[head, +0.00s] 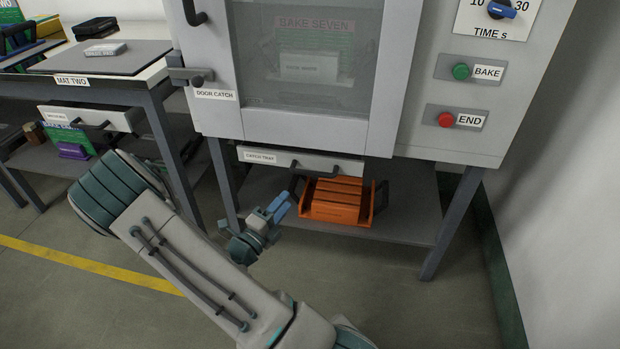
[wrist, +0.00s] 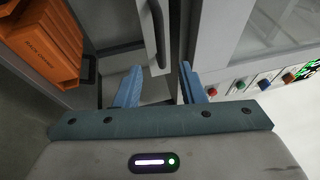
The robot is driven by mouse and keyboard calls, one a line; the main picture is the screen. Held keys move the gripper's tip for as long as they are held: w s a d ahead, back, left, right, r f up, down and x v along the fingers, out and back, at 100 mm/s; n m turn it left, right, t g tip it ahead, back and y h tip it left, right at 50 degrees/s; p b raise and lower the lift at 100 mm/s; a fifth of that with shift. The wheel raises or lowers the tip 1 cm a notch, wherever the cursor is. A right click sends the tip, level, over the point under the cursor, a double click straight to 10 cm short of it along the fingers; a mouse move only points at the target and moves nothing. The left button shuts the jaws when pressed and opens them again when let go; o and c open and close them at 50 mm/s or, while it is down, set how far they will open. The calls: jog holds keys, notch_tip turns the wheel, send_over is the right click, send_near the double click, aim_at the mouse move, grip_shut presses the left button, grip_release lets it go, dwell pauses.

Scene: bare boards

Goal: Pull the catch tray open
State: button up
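The catch tray (head: 262,156) is a pale, labelled drawer front under the oven. It looks shut, though I cannot tell exactly. Its dark bar handle (head: 312,171) is on its right part. In the wrist view the handle (wrist: 157,32) runs upright, ahead of the space between the two blue fingers. My gripper (head: 281,206) is below and left of the handle in the head view. In the wrist view my gripper (wrist: 160,88) is open and empty, with its fingers apart. It appears short of the handle, not touching it.
An orange crate (head: 336,202) stands on the shelf (head: 408,213) below the tray. The oven door (head: 305,128) is closed above. The door catch (head: 190,77) is at upper left. A table with another drawer (head: 92,117) stands left. Open floor lies in front.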

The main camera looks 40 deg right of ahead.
aim_at(310, 172)
jog(key=b+x, duration=0.4)
jog(key=x, duration=0.9)
jog(key=shift+s, duration=0.15)
jog(key=shift+c, duration=0.4)
jog(key=shift+a, duration=0.1)
grip_shut()
